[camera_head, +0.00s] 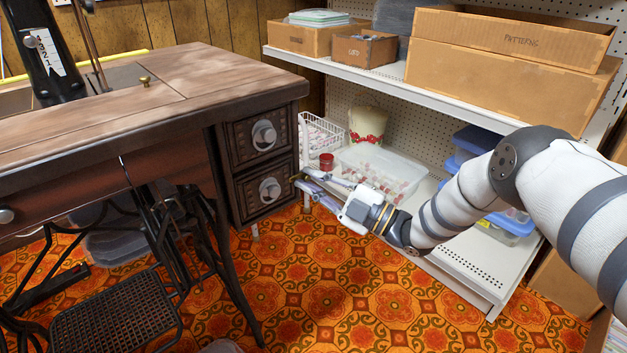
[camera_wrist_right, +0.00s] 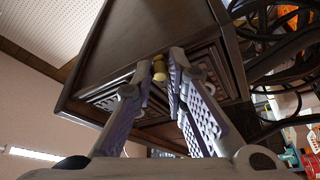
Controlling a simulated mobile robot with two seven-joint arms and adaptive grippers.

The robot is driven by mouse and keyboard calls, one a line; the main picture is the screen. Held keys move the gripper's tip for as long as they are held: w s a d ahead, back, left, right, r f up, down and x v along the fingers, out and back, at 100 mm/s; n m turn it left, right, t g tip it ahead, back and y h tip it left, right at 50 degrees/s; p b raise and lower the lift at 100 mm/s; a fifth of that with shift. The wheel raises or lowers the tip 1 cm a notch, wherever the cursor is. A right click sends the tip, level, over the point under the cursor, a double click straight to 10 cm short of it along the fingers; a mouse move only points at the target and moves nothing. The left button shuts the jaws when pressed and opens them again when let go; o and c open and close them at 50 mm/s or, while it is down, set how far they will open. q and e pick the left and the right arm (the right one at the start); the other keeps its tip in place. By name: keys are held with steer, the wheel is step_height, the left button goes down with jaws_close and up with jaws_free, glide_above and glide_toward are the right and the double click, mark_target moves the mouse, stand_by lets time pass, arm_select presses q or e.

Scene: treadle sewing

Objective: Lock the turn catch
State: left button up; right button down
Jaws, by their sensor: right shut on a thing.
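A sewing table (camera_head: 170,95) stands at the left, with a drawer cabinet holding two dark carved drawers, the upper drawer (camera_head: 258,134) and the lower drawer (camera_head: 268,188). A small brass turn catch (camera_wrist_right: 159,68) sits on the cabinet's side panel in the right wrist view; in the head view only a bit of brass shows at the fingertips. My right gripper (camera_head: 300,181) reaches in from the right. In the wrist view its fingertips (camera_wrist_right: 162,75) are on either side of the catch, shut on it. The catch's turn angle is hard to tell. My left gripper is out of view.
A white shelf unit (camera_head: 480,270) stands close behind my right arm, with a clear bin (camera_head: 385,172), a wire basket (camera_head: 318,134) and blue-lidded boxes (camera_head: 478,138). A treadle (camera_head: 115,315) is under the table. Patterned floor (camera_head: 310,290) is open in front.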

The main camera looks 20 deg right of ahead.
steer(key=c, duration=1.6)
jaws_free()
steer(key=v, duration=1.2)
steer(key=shift+f, duration=0.1)
